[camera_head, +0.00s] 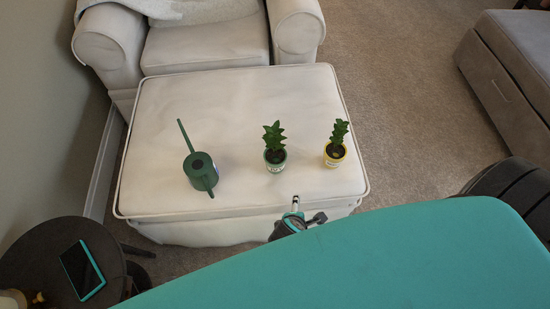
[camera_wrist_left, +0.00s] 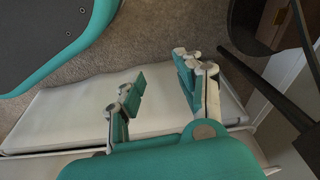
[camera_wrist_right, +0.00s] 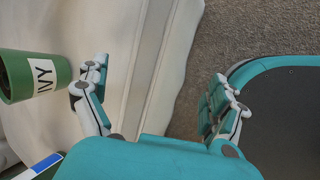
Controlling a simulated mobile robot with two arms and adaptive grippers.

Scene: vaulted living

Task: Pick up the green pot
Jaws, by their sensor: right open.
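The green pot (camera_head: 275,166) holds a leafy plant and stands upright on the white ottoman, near its front edge. In the right wrist view the green pot (camera_wrist_right: 18,76), with a white "IVY" label, is cut off at the left edge, outside the fingers. My right gripper (camera_head: 296,205) is at the ottoman's front edge, just in front of the pot and apart from it. Its fingers are spread and empty in the right wrist view (camera_wrist_right: 160,82). My left gripper (camera_wrist_left: 160,85) is open and empty in the left wrist view; the head view does not show it.
On the ottoman (camera_head: 235,105), a green watering can (camera_head: 203,172) stands left of the pot and a yellow pot (camera_head: 335,156) with a plant right of it. A dark side table (camera_head: 40,260) with a tablet (camera_head: 82,270) is at lower left. An armchair (camera_head: 205,45) stands behind.

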